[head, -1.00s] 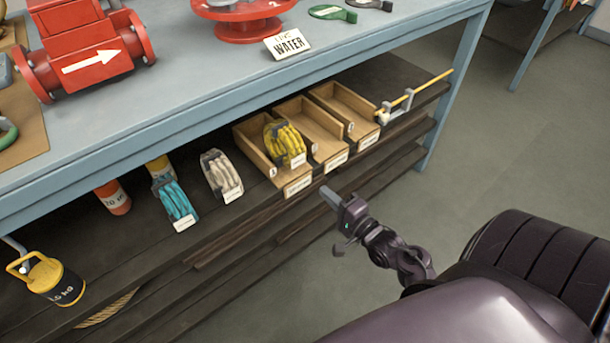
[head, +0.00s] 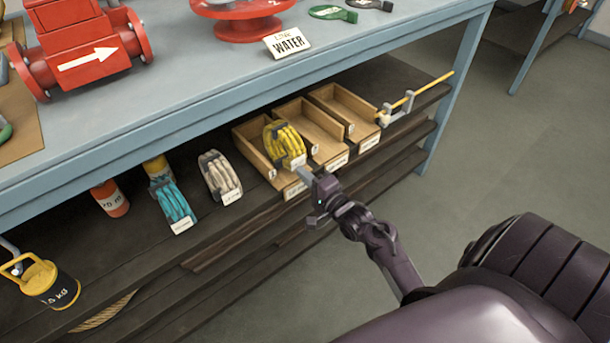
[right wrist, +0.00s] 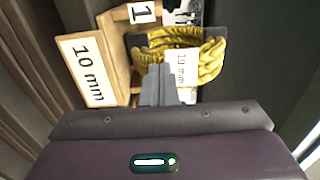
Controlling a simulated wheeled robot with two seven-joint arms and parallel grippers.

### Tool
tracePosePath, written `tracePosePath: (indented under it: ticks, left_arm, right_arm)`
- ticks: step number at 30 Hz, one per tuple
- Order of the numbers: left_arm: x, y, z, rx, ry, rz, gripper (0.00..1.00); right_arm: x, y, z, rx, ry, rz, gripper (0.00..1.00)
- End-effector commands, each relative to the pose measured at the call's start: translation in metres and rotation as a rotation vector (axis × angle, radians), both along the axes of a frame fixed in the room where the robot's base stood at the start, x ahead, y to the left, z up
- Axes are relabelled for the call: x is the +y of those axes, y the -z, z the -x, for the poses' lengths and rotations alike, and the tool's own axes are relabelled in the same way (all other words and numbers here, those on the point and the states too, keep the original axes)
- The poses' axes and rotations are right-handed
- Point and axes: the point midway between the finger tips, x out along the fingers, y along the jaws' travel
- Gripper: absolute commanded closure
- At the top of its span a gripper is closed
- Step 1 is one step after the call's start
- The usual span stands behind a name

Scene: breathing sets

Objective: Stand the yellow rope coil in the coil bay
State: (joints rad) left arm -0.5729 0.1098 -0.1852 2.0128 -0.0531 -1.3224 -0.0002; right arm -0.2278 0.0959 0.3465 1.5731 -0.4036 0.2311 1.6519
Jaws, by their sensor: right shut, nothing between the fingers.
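The yellow rope coil (head: 282,146) is at the leftmost of several wooden bays on the shelf, close to its right-hand divider. In the right wrist view the coil (right wrist: 208,62) carries a 10 mm tag, and the coil bay (right wrist: 118,50) beside it has a 10 mm label and a number 1. I cannot tell whether the coil is fully seated. My right gripper (head: 302,172) is shut and empty, its tips just in front of the coil; it also shows in the right wrist view (right wrist: 158,72). Whether the tips touch the coil is unclear. My left gripper is out of view.
Two empty bays (head: 345,103) lie to the right. A white coil (head: 219,176) and a teal coil (head: 173,205) stand to the left on the dark shelf. The blue bench top (head: 190,82) overhangs the shelf. A yellow rod (head: 430,88) sticks out at the right.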

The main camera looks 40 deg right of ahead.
Motion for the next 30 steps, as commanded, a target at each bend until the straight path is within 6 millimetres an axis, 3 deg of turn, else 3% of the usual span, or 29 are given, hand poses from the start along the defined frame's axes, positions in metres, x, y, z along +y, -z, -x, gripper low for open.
tracePosePath:
  ticks: [7,13,30]
  left_arm:
    - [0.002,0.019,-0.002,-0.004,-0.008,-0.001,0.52]
    - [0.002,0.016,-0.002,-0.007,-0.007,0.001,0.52]
    - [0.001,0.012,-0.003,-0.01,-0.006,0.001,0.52]
  right_arm:
    - [0.003,-0.003,-0.041,-0.004,0.0,-0.003,1.0]
    - [0.006,-0.001,-0.073,-0.002,-0.001,-0.002,1.0]
    - [0.008,-0.001,-0.079,0.0,-0.001,-0.001,1.0]
